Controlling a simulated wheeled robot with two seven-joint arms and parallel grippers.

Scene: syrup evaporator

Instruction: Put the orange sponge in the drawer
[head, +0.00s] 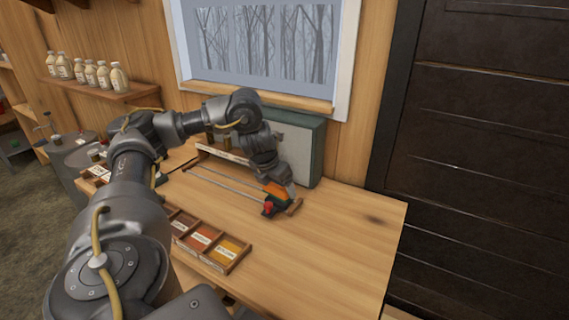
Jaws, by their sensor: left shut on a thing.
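The orange sponge (277,190) is a small orange block near the right end of two metal rods on the wooden table. My left gripper (279,194) reaches down over the table from the left and is shut on the orange sponge; its fingers are small and partly hidden. I cannot tell whether the sponge touches what lies below it. No drawer can be clearly made out. My right gripper is not in view.
The two metal rods (228,184) end by a small red part (268,208). A grey-green box (302,150) stands behind, against the wall. A sectioned wooden tray (226,250) with coloured labelled compartments lies in front. The table's right side (340,245) is clear.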

